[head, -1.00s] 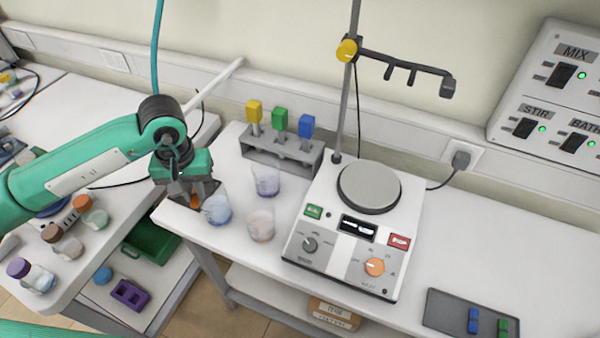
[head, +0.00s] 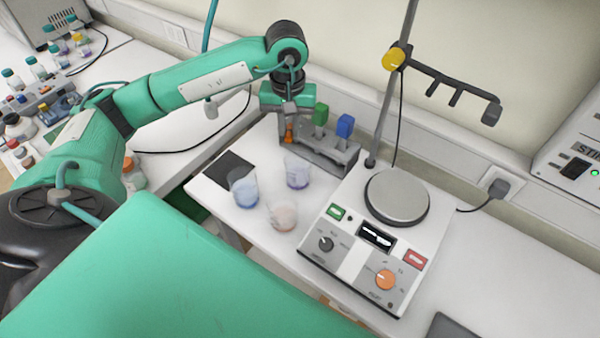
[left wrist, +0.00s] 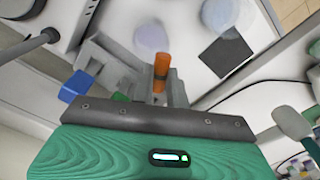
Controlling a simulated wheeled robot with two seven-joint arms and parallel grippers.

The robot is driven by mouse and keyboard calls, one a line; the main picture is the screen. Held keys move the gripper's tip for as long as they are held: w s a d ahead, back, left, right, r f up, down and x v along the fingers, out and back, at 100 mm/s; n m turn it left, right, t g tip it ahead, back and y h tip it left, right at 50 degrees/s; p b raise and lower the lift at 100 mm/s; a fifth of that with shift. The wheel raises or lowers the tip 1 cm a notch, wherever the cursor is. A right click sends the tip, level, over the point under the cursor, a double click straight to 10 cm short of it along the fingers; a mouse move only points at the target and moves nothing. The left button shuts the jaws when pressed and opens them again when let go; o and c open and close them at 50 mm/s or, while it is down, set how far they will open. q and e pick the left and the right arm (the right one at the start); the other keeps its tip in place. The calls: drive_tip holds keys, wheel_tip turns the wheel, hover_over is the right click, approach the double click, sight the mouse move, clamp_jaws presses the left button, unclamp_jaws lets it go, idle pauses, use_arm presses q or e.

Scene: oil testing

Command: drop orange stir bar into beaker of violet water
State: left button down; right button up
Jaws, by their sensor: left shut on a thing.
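My left gripper (head: 289,122) is shut on the orange stir bar (head: 289,133), which hangs below the fingers. The bar also shows upright between the fingers in the left wrist view (left wrist: 161,66). The beaker of violet water (head: 297,173) stands on the white bench, below and slightly right of the bar in the head view. It also shows just past the bar's end in the left wrist view (left wrist: 151,38). The bar is above and apart from the beaker. My right gripper is not in view.
A blue beaker (head: 243,188) and a pinkish beaker (head: 283,214) stand close by. A grey rack (head: 335,158) with green and blue capped items is behind the violet beaker. A hotplate stirrer (head: 345,254) stands at right. A dark mat (head: 230,170) lies at left.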

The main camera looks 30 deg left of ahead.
use_arm(q)
wheel_tip(320, 180, down, 2)
drive_tip(key=shift+f, duration=0.15)
drive_tip(key=shift+f+b, duration=0.3)
drive_tip(key=shift+f, duration=0.1)
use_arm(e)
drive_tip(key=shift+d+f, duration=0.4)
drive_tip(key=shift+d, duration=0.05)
use_arm(q)
drive_tip(key=c, duration=1.3)
unclamp_jaws()
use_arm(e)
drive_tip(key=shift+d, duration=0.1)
